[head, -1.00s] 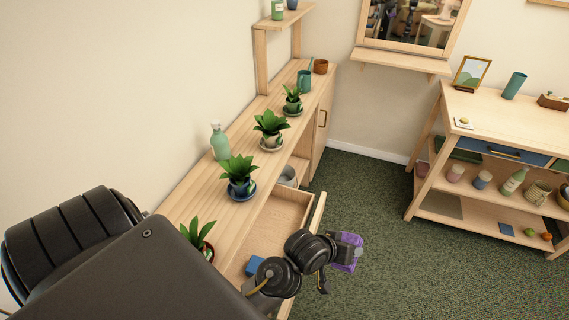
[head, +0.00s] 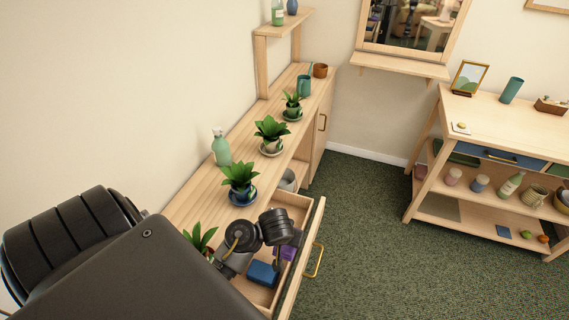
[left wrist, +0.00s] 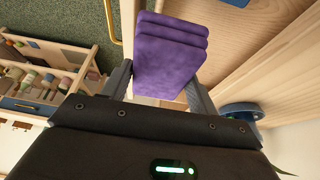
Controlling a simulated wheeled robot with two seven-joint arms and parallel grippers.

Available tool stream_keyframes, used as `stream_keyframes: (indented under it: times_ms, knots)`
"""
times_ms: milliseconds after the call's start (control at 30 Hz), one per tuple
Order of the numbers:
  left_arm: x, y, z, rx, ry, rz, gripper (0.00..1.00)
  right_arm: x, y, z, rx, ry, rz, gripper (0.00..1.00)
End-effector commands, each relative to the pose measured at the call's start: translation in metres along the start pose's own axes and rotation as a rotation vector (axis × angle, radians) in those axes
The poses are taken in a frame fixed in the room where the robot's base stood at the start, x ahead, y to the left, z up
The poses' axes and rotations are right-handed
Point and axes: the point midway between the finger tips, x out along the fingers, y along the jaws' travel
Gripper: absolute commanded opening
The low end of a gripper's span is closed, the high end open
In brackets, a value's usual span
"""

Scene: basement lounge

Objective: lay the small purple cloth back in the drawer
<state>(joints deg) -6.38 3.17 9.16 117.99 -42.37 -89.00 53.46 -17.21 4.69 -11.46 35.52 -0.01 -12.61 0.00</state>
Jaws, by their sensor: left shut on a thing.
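The small purple cloth (head: 288,250) is folded in layers. My left gripper (left wrist: 160,80) is shut on it, with one dark finger on each side of the cloth (left wrist: 168,50) in the left wrist view. In the head view my left gripper (head: 283,250) holds the cloth inside the outline of the open drawer (head: 304,245). I cannot tell whether the cloth touches the drawer floor (left wrist: 240,35). My wrist hides part of the cloth and drawer. My right gripper is in neither view.
A blue folded item (head: 263,273) lies in the drawer, nearer to me. The drawer front has a brass handle (head: 316,261). Several potted plants (head: 239,174) and a green bottle (head: 220,147) stand on the cabinet top above. A shelf table (head: 500,122) stands at the right, across clear carpet.

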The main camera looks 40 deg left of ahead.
Motion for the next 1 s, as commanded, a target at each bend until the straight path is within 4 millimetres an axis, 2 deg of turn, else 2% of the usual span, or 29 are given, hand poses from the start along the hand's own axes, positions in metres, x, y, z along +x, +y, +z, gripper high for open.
stream_keyframes:
  times_ms: [100, 233, 367, 667, 800, 1000]
  knots:
    - [-0.001, -0.009, 0.001, -0.005, -0.011, -0.016, 0.41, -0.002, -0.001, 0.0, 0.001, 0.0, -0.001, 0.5]
    - [0.0, -0.011, 0.0, -0.004, -0.013, -0.02, 0.41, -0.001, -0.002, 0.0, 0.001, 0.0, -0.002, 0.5]
    - [0.011, -0.017, -0.01, -0.001, -0.011, -0.021, 0.41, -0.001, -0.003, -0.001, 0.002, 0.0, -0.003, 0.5]
    - [0.072, -0.045, -0.062, -0.001, -0.011, -0.023, 0.41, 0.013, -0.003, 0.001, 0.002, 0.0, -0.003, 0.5]
    - [0.108, -0.053, -0.069, 0.0, -0.012, -0.022, 0.41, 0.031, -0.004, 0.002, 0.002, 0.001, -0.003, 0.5]
    - [0.132, -0.058, -0.077, -0.002, -0.012, -0.018, 0.41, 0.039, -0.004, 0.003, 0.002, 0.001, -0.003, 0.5]
